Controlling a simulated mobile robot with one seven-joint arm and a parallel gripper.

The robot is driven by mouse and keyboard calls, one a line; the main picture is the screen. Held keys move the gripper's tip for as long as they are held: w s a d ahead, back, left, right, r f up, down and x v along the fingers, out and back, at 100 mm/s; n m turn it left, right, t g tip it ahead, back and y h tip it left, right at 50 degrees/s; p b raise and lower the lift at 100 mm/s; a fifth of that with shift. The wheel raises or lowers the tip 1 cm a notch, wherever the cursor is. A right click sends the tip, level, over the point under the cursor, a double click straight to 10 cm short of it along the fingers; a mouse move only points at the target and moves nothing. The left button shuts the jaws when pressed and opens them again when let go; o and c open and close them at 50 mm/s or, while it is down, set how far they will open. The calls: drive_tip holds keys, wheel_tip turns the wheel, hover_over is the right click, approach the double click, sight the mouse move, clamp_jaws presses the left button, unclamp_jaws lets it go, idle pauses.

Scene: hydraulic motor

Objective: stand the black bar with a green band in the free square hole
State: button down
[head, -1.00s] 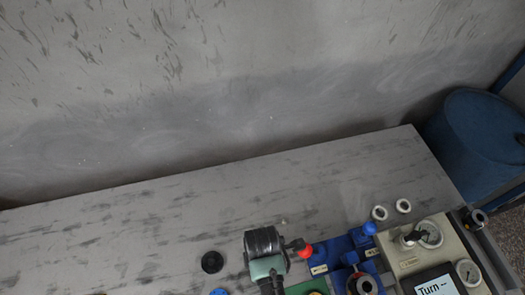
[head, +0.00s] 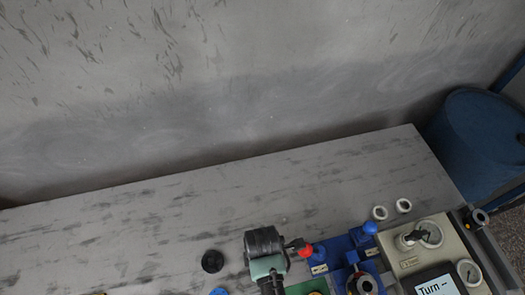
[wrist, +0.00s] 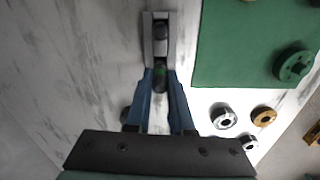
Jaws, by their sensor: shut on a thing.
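My gripper (wrist: 160,75) shows in the wrist view with its two blue fingers closed on the black bar with a green band (wrist: 160,78). The bar is seen nearly end-on between the fingertips. A narrow grey metal holder (wrist: 147,47) lies just beyond and around the fingertips. A dark round shape sits in the holder's upper part; I cannot tell if it is another bar or a hole. The free square hole is not clearly visible, and I cannot tell whether the bar is in the holder or above it. In the head view my arm hides the gripper and bar.
In the wrist view a green plate (wrist: 235,45) with a green round part (wrist: 293,64) lies to the right. Silver (wrist: 222,116) and brass (wrist: 263,116) rings lie below it. In the head view, blue fixtures (head: 340,249) and a gauge panel (head: 408,262) stand right of my arm; the bench's left is mostly clear.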

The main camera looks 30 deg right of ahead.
drive_tip(key=shift+f+b, duration=0.5)
drive_tip(key=shift+f, duration=0.85)
idle(1.6)
drive_tip(key=shift+c, duration=1.5)
unclamp_jaws()
drive_tip(key=shift+r, duration=0.15)
drive_tip(key=shift+r+p, duration=3.4)
drive_tip(key=shift+p, duration=0.35)
drive_tip(key=shift+w, duration=0.1)
